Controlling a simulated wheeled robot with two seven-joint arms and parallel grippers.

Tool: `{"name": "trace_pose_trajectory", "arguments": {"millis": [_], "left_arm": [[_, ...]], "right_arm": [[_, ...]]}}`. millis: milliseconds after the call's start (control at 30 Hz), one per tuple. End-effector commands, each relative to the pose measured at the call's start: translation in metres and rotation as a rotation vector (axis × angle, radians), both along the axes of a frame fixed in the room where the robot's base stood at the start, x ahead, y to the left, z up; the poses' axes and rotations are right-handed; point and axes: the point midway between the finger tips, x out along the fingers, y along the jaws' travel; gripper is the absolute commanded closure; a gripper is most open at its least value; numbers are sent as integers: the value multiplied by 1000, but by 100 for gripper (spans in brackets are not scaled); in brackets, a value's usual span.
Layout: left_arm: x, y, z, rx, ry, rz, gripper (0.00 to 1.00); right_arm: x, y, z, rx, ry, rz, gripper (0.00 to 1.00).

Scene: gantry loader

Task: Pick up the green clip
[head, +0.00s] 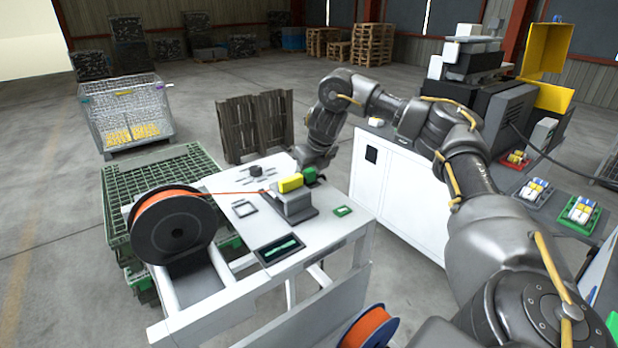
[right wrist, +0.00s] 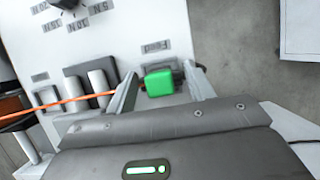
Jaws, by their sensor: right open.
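The green clip (head: 309,174) is a small green block at the right end of the grey fixture on the white bench. In the right wrist view the green clip (right wrist: 159,83) lies between my right gripper's fingertips (right wrist: 162,82), with a gap to the right finger and the left finger close beside it. My right gripper (head: 311,168) is open at the clip; its fingers are mostly hidden in the head view. I cannot tell whether the left finger touches the clip. My left gripper is not in view.
An orange line runs there from a spool (head: 172,228) at the bench's left. A flat green-framed piece (head: 342,211) and a dark display (head: 279,248) lie on the white bench (head: 225,203).

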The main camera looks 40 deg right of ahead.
Motion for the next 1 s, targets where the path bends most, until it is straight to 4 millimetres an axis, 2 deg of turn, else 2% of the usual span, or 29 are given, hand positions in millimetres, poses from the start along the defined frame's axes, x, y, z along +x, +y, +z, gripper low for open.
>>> {"name": "trace_pose_trajectory", "arguments": {"millis": [267,633,1000], "left_arm": [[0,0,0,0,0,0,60],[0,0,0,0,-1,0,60],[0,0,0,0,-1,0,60]], "right_arm": [[1,0,-1,0,-1,0,47],[1,0,-1,0,-1,0,96],[1,0,3,1,-2,0,96]]}}
